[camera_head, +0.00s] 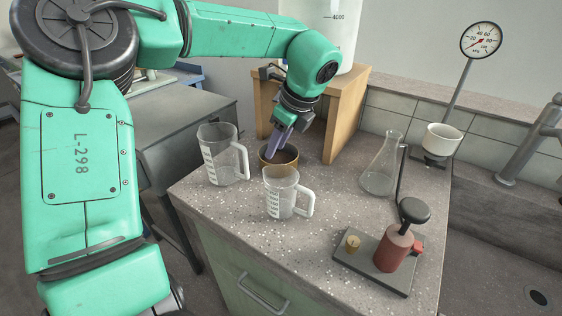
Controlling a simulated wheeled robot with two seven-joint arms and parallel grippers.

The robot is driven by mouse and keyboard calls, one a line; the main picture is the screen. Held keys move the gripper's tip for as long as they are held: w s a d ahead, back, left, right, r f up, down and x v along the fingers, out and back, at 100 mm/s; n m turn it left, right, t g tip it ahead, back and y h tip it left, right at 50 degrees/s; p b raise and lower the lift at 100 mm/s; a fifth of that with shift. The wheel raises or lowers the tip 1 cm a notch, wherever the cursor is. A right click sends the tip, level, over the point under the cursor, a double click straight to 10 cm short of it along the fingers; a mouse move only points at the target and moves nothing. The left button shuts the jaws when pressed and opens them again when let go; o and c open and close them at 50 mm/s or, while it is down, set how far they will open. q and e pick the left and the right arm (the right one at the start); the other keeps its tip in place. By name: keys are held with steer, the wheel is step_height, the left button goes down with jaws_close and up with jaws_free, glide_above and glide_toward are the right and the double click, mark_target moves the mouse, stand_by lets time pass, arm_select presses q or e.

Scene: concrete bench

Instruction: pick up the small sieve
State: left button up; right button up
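The small sieve (291,161) appears to be the round, brass-rimmed, dark-bottomed vessel on the bench, behind and between two clear measuring jugs. My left gripper (272,151) reaches down to it from behind, with its purple-grey fingers at the sieve's left inner rim. The fingers overlap one another from this angle, so I cannot tell whether they are apart or closed on the rim. The sieve's front lower side is partly hidden by the front jug. My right gripper is not in view.
A larger measuring jug (222,158) stands left of the sieve, a smaller jug (281,196) in front. A wooden stand (345,118) rises behind. A glass flask (380,172), a red pump device (393,250) and a gauge (481,40) are right. The front-left speckled bench is clear.

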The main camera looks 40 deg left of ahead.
mark_target(269, 164)
arm_select(q)
steer(key=x, duration=0.8)
steer(key=shift+p, duration=0.4)
jaws_close()
stand_by(0.7)
